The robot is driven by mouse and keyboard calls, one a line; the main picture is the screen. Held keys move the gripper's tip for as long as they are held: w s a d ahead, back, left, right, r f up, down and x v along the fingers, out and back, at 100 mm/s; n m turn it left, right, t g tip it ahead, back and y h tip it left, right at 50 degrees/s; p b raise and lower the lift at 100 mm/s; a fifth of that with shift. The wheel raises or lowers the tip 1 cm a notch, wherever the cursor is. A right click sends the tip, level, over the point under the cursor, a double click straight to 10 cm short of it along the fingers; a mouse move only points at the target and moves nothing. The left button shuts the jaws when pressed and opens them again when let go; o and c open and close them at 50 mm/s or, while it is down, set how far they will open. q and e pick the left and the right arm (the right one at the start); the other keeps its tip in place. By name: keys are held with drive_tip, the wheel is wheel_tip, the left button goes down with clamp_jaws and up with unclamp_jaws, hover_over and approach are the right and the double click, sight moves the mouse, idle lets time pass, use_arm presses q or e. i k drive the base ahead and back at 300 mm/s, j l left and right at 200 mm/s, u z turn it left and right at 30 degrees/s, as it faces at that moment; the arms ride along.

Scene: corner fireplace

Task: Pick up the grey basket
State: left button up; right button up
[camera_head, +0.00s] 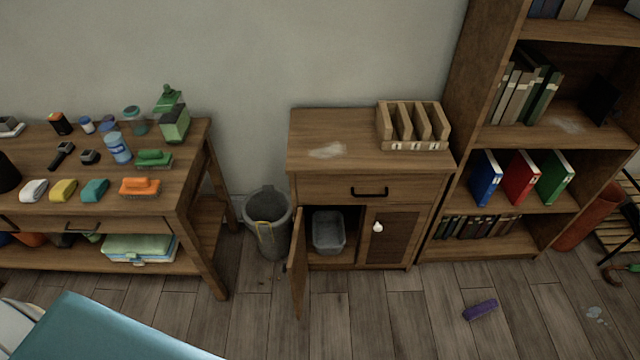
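A small grey basket (328,231) sits inside the left compartment of the low wooden cabinet (310,139). It looks like an open-topped tub and stands upright on the compartment floor. The cabinet's left door (298,268) is swung open toward the front. The compartment's upper part is in shadow. A larger grey bin (268,222) with a yellow handle stands on the floor just left of the cabinet. Neither of my grippers shows in the head view.
A workbench (191,177) with brushes, bottles and other items stands at the left. A bookshelf (478,60) stands right of the cabinet. A purple object (480,310) lies on the floor at the front right. A teal surface (110,332) fills the lower left. The floor before the cabinet is mostly clear.

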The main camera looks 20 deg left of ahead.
sight(329, 238)
drive_tip(key=j+z, duration=0.4)
drive_tip(key=j, duration=1.75)
drive_tip(key=l+u, duration=0.1)
drive_tip(key=u, duration=0.3)
drive_tip(key=l+u, duration=0.15)
drive_tip(key=u, duration=0.25)
drive_tip(key=l+u, duration=0.4)
drive_tip(key=l, duration=0.65)
drive_tip(key=l+u, duration=0.4)
drive_tip(key=l, duration=0.65)
drive_tip(key=k+l, duration=0.1)
drive_tip(key=l, duration=0.5)
drive_tip(key=k+l, duration=0.1)
drive_tip(key=l, duration=0.55)
